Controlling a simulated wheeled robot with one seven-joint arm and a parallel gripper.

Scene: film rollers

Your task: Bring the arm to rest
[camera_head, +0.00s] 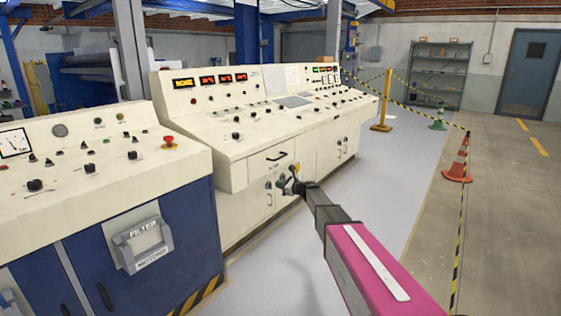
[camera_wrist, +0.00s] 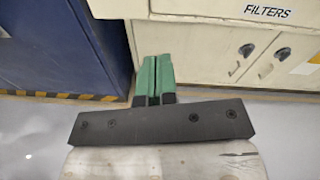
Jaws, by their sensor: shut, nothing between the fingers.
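My gripper (camera_head: 291,183) is at the end of my outstretched arm, in front of the cream control console (camera_head: 235,150). In the head view it overlaps the cabinet front below the drawer. In the wrist view my gripper (camera_wrist: 152,75) shows two green fingers pressed together, with nothing between them. The fingers point toward the gap between the blue cabinet (camera_wrist: 55,50) and the cream cabinet (camera_wrist: 220,45). I cannot tell the exact distance to the cabinet fronts.
A second console with a red stop button (camera_head: 169,142) and a blue front (camera_head: 150,255) stands at the left. An orange cone (camera_head: 459,160) and striped tape barrier stand at the right. The grey floor (camera_head: 385,200) between console and barrier is clear.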

